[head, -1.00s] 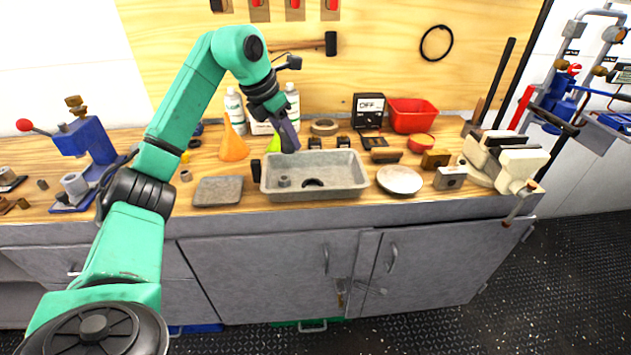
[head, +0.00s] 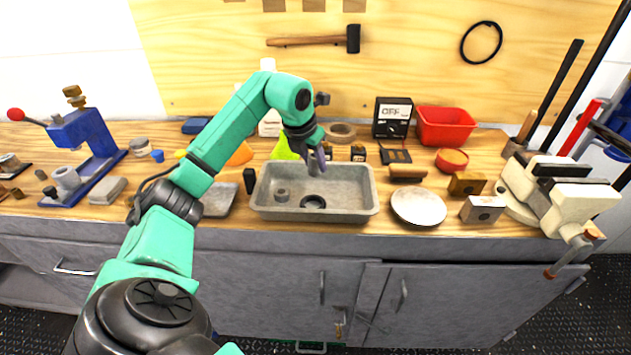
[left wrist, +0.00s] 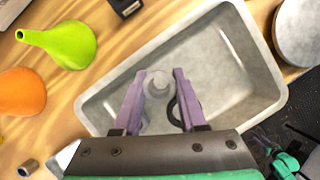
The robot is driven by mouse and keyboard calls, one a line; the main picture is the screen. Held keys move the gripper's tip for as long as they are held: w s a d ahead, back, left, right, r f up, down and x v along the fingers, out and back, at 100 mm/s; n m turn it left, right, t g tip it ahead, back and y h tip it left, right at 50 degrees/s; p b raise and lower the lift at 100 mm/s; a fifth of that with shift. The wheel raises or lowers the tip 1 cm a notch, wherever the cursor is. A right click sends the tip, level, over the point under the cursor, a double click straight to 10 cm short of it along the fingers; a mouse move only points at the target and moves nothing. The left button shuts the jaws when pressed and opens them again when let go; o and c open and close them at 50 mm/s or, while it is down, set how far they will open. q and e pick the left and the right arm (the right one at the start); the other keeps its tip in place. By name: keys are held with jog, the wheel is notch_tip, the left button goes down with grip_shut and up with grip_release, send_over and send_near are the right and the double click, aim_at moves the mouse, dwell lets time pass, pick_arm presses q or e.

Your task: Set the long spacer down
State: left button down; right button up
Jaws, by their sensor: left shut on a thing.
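My left gripper (head: 317,163) is over the back middle part of a grey tray (head: 262,212), pointing down. In the left wrist view its purple fingers (left wrist: 158,92) are shut on a grey cylinder, the long spacer (left wrist: 157,84), seen nearly end-on. Whether the spacer's lower end touches the tray floor I cannot tell. A short grey spacer (head: 282,195) stands in the tray's left part. A black ring (head: 313,201) lies in the tray near the front, and it also shows in the left wrist view (left wrist: 172,112).
A round pale plate (head: 418,207) lies right of the tray. A black block (head: 250,181) and a flat grey slab (head: 219,199) are to its left. Green (left wrist: 68,45) and orange (left wrist: 22,92) funnels are behind. The tray's right part is clear.

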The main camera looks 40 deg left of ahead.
aim_at(313, 175)
pick_arm(q)
notch_tip(313, 175, down, 2)
jog(key=shift+s+f, duration=0.15)
jog(key=shift+f, duration=0.05)
notch_tip(313, 175, down, 2)
jog(key=shift+f, duration=0.3)
pick_arm(e)
jog(key=shift+w+a, duration=0.2)
jog(key=shift+w, duration=0.45)
pick_arm(q)
jog(key=shift+c, duration=2.3)
grip_release()
jog(key=v, duration=1.2)
pick_arm(e)
jog(key=shift+d+f, duration=0.1)
jog(key=shift+s, duration=0.1)
